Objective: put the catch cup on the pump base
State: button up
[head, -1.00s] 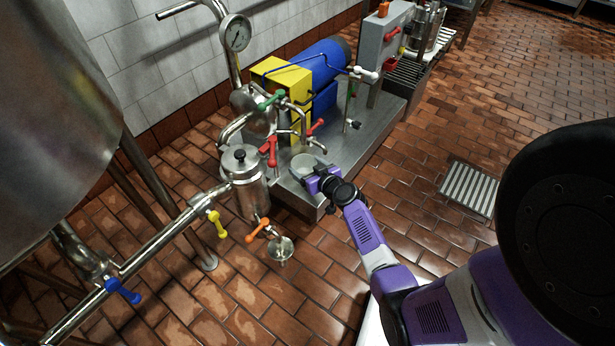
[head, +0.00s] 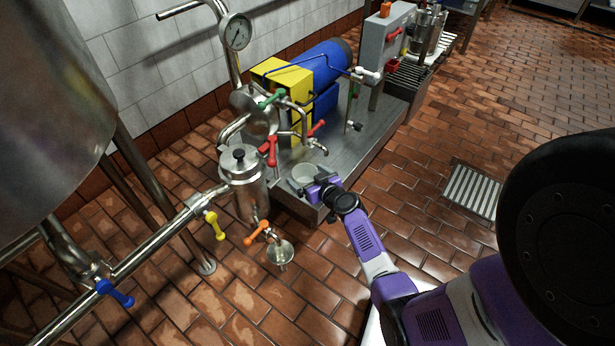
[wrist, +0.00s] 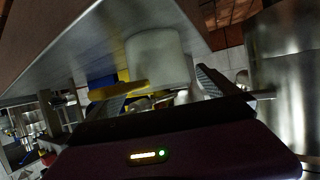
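The catch cup (head: 306,172), a small whitish-grey cup, is at the near end of the steel pump base (head: 345,160) and appears to stand upright on it. In the wrist view the cup (wrist: 157,58) appears against the base surface (wrist: 80,62), which fills the upper left. My gripper (head: 316,186) is low beside the cup, on its near right side. In the wrist view its fingers (wrist: 175,78) are spread apart, with the cup just beyond their tips. There is a gap at the right finger. Contact at the left finger cannot be told.
A steel filter pot (head: 242,178) and red-handled valve (head: 271,151) stand close to the left of the cup. The yellow and blue pump (head: 318,75) is behind. An orange-handled valve (head: 257,232) juts out below. Open tiled floor lies to the right.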

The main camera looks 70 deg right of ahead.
jog(key=shift+r, duration=0.15)
jog(key=shift+s+r+p, duration=0.1)
jog(key=shift+r+p, duration=0.05)
jog(key=shift+p, duration=0.2)
jog(key=p+v, duration=0.2)
jog(key=v, duration=0.9)
jog(key=s+a+r+n+y, duration=0.1)
jog(key=s+a+r, duration=0.15)
jog(key=a, duration=0.85)
jog(key=s+a+r+n+y, duration=0.15)
jog(key=s+a, duration=0.25)
jog(key=a, duration=0.7)
jog(key=s+a+r+n+t+y, duration=0.2)
jog(key=s+a+r, duration=0.2)
jog(key=a+r, duration=0.3)
jog(key=s+a+r+n+t+y, duration=0.2)
jog(key=a+r, duration=0.5)
jog(key=r, duration=0.6)
jog(key=shift+s+r+n+y, duration=0.2)
jog(key=shift+s+n+y, duration=0.15)
jog(key=shift+s+y, duration=0.5)
jog(key=shift+a+p, duration=0.1)
jog(key=shift+p, duration=0.2)
